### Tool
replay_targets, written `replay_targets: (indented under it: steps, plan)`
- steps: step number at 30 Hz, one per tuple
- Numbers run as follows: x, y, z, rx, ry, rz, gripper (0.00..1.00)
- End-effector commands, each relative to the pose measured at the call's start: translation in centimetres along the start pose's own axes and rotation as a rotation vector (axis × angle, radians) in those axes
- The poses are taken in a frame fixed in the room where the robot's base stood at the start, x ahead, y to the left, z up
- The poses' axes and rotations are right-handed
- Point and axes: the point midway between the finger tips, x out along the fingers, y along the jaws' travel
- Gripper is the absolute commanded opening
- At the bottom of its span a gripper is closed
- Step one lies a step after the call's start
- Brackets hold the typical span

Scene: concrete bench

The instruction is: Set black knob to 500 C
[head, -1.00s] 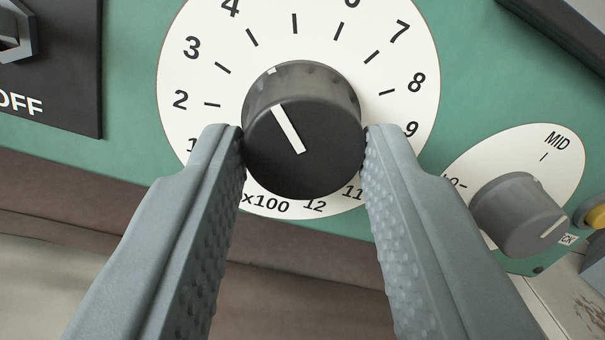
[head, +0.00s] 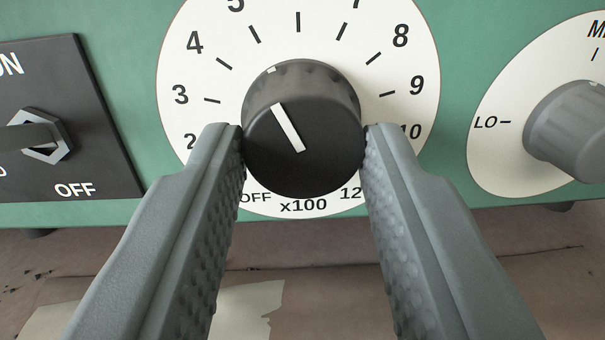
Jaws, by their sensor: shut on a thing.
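The black knob (head: 320,155) sits on a round white dial (head: 420,60) marked up to 12, with "x100" printed at the bottom. My gripper (head: 304,140) is shut on the knob, one finger touching each side. The knob's white pointer line slants to the upper left. It lines up with about the tick of the 5, whose number is partly cut off by the top edge of the picture. The fingers cover parts of the dial's lower left and lower right.
A black switch plate (head: 100,150) with a metal toggle (head: 42,137) and "OFF" is at the left. A grey knob (head: 575,125) on a white LO/MID dial (head: 490,155) is close at the right. Below the green panel (head: 120,212) lies a brownish surface.

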Motion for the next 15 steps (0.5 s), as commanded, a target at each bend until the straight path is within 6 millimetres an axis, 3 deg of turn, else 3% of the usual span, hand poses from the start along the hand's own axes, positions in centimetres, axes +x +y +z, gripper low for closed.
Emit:
replay_targets:
  steps: [5, 6, 9, 15]
  plan:
    - [0.08, -0.01, 0.22, -0.001, -0.003, 0.001, 0.10]
    - [0.07, -0.01, 0.21, -0.001, -0.003, 0.001, 0.35]
    - [0.06, -0.01, 0.19, -0.001, -0.003, 0.001, 0.54]
    - [0.03, 0.00, 0.09, -0.001, -0.001, 0.000, 0.55]
